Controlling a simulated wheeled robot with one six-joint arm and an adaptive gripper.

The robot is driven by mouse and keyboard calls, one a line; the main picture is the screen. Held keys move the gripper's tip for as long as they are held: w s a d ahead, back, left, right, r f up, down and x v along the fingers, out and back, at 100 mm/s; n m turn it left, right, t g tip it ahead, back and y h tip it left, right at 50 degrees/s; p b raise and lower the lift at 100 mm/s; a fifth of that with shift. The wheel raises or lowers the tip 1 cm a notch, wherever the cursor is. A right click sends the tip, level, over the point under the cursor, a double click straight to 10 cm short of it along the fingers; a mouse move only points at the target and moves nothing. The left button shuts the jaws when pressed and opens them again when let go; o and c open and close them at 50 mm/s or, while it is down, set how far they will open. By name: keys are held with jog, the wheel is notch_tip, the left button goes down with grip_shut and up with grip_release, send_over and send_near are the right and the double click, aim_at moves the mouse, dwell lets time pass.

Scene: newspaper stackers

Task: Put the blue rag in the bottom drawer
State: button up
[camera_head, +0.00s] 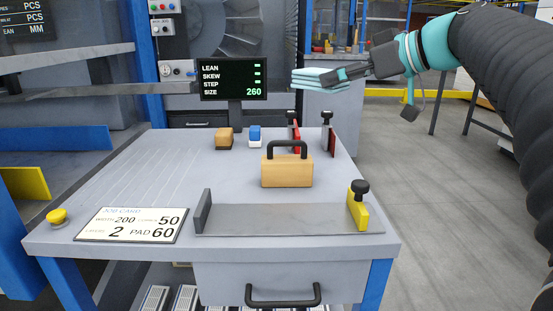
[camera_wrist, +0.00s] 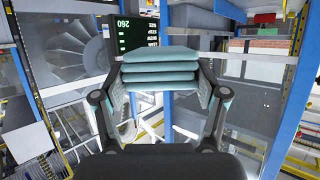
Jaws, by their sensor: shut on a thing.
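My gripper (camera_head: 345,75) is shut on a folded light blue rag (camera_head: 313,77) and holds it in the air, to the right of the display and above the back right of the workbench. In the wrist view the folded layers of the rag (camera_wrist: 160,68) lie between the two fingers of my gripper (camera_wrist: 160,88). A grey drawer (camera_head: 280,283) with a black bar handle (camera_head: 283,296) is at the front of the workbench, and it looks shut. Another drawer front (camera_head: 197,125) with a dark handle shows behind the bench. I cannot tell which drawer is the bottom one.
The workbench (camera_head: 135,170) carries a wooden block with a black handle (camera_head: 287,171), a metal plate with yellow stop (camera_head: 280,218), a job card (camera_head: 132,225), brushes (camera_head: 224,138) and red clamps (camera_head: 328,140). A display (camera_head: 234,79) stands behind. Open floor (camera_head: 440,200) lies right.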

aim_at(337, 169)
jog(key=shift+w+d+f+n+g+y+b, duration=0.5)
jog(key=shift+w+f, duration=0.8)
jog(key=shift+f, duration=2.05)
jog(key=shift+w+d+f+n+g+y+b, duration=0.4)
jog(key=shift+w+f+n+g+b, duration=0.7)
jog(key=shift+f, duration=2.3)
jog(key=shift+w+d+f+n+g+y+b, duration=0.2)
jog(key=shift+w+d+f+n+g+b, duration=0.3)
jog(key=shift+w+f, duration=1.9)
jog(key=shift+s+d+f, duration=0.1)
jog(key=shift+s+f, duration=0.85)
jog(key=shift+f, duration=0.05)
jog(key=shift+f, duration=0.15)
jog(key=o, duration=1.2)
jog(key=shift+o, duration=0.2)
jog(key=shift+r, duration=0.25)
